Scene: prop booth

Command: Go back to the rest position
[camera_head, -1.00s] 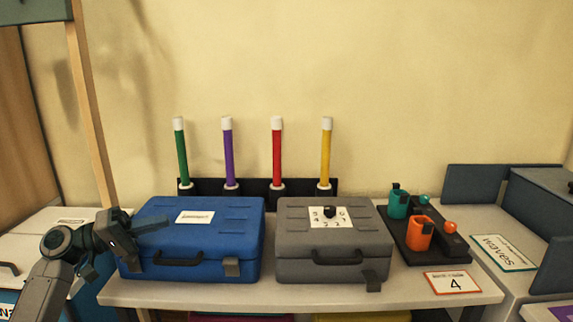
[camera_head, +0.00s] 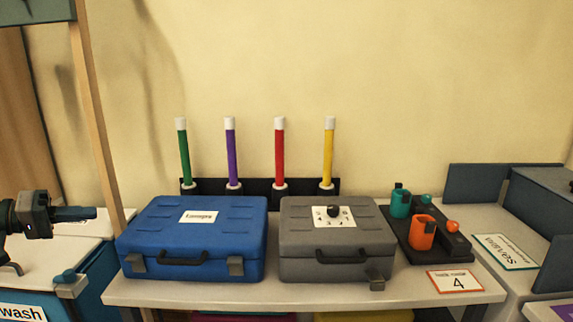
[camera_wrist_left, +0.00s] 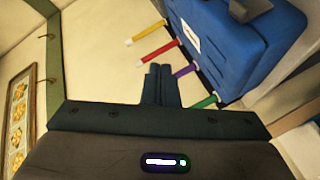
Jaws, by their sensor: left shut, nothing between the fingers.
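My left gripper (camera_head: 76,213) is at the left edge of the head view, left of the blue case and apart from it. Its fingers are together with nothing between them. It also shows in the left wrist view (camera_wrist_left: 161,72), with the fingers side by side. The blue case (camera_head: 192,240) is closed on the table and carries a white label. It also shows at the upper right of the left wrist view (camera_wrist_left: 235,45). My right gripper is not in view.
A grey case (camera_head: 337,245) with a dial stands right of the blue one. Behind them is a rack (camera_head: 255,188) of coloured sticks. A dark tray (camera_head: 445,250) holds teal and orange cups. A teal bin (camera_head: 95,285) is below my left gripper. A wooden post (camera_head: 97,130) stands close by.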

